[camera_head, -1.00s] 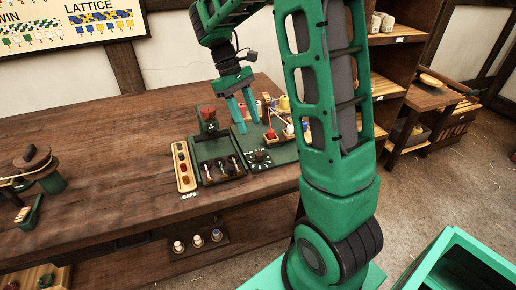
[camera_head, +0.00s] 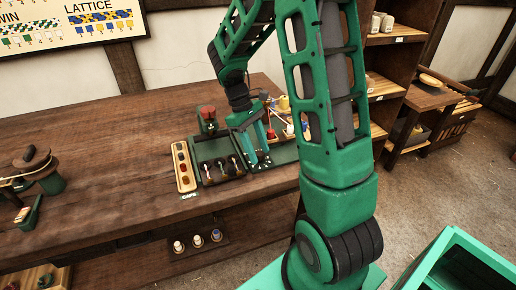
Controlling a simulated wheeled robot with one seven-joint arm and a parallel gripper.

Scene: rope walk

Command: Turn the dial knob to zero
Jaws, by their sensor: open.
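The dial knob is on the green panel (camera_head: 284,155) on the workbench. My gripper (camera_head: 258,158) is open, with its teal fingers pointing down over the dial's place on the panel. The fingers hide the knob and most of its scale, and I cannot tell whether they touch it. Small white marks show near the fingertips, but the dial's setting cannot be read.
A dark tray of levers (camera_head: 219,169) stands just left of my gripper, beside a wooden caps rack (camera_head: 184,167). Spools (camera_head: 284,103) are behind the panel.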

